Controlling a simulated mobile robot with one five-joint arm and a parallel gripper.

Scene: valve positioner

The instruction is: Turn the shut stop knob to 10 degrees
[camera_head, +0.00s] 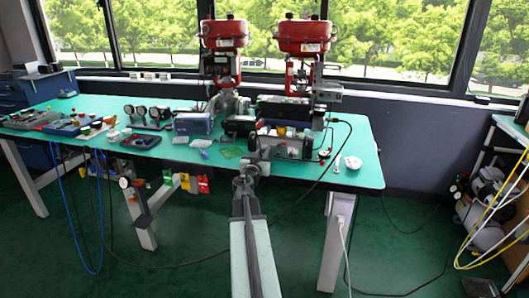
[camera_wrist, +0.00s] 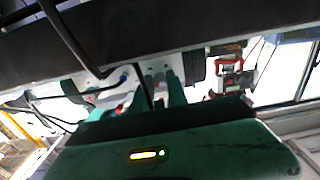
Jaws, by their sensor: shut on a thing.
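In the wrist view, my gripper's dark green body fills the lower part, and a long dark unit with a pale edge crosses the top.
Two red-topped valve actuators (camera_head: 223,33) (camera_head: 304,36) stand behind. A blue-grey box (camera_head: 194,123) and several gauges are to the left. A white round part (camera_head: 352,163) lies at the right on the green table (camera_head: 368,173). A black cable loops beside the positioner.

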